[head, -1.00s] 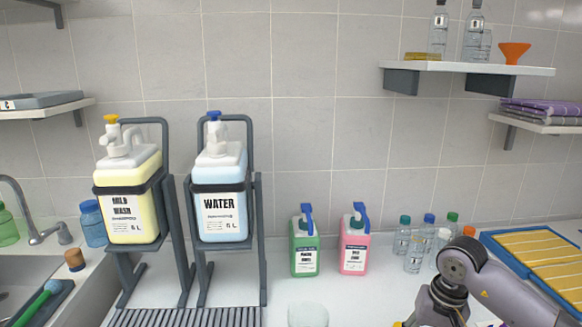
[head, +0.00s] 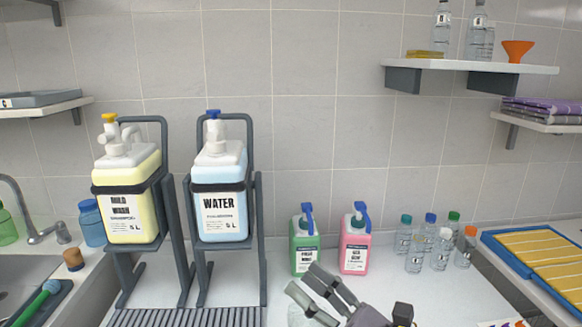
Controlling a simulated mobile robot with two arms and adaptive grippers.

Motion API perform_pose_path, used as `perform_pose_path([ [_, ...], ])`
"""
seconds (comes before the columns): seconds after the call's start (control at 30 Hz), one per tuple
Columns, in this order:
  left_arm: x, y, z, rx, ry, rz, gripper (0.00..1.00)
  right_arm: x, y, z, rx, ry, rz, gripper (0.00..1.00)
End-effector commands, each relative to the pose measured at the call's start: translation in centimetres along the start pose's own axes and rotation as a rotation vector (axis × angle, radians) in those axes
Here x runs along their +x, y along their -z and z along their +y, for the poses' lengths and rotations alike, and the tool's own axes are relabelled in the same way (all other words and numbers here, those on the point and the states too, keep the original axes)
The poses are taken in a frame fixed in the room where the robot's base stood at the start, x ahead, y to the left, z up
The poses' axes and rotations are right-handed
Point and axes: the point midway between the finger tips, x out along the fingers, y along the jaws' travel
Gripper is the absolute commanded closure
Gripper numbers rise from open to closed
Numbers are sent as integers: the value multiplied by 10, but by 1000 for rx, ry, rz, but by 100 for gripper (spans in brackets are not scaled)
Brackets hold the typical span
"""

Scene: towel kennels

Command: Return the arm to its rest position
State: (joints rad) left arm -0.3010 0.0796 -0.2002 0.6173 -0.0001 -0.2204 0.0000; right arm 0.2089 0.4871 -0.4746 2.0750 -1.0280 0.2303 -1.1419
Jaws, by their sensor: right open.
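My right gripper (head: 312,292) shows at the bottom centre of the head view. Its fingers are apart, empty, and point up and left. It is in front of the green bottle (head: 304,240) and the pink bottle (head: 355,240), and overlaps the green bottle's lower edge in the picture. Most of my right arm lies below the frame. My left gripper is not in view.
A yellow shampoo jug (head: 128,196) and a blue water jug (head: 219,192) stand in dark racks at left. Several small capped bottles (head: 415,250) stand on the counter at right, near a blue tray (head: 489,240) with a yellow striped cloth. A sink (head: 18,275) is at far left.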

Motion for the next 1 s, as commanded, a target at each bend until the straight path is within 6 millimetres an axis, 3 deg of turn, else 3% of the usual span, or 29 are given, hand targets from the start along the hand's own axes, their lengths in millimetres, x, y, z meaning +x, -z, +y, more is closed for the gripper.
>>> perform_pose_path([
  [0.1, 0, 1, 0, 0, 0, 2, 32, -33, -16, -45, 448, 285, -213, 51],
  [0.17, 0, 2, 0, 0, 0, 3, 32, -58, -12, -70, 671, 430, -320, 51],
  [0.3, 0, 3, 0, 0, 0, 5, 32, -137, 26, -112, 1166, 780, -578, 51],
  [0.37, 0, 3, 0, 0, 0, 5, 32, -175, 52, -118, 1359, 936, -692, 51],
  [0.5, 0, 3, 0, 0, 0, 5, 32, -253, 113, -103, 1701, 1270, -934, 51],
  [0.6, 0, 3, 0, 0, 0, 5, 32, -292, 145, -80, 1850, 1462, -1069, 51],
  [0.9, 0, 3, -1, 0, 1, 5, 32, -364, 199, -2, 2054, 1905, -1360, 51],
  [0.93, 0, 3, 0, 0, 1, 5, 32, -369, 202, 7, -2044, -1928, 1372, 51],
  [1.0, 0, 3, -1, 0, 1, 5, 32, -380, 209, 26, -1940, -1905, 1345, 51],
])
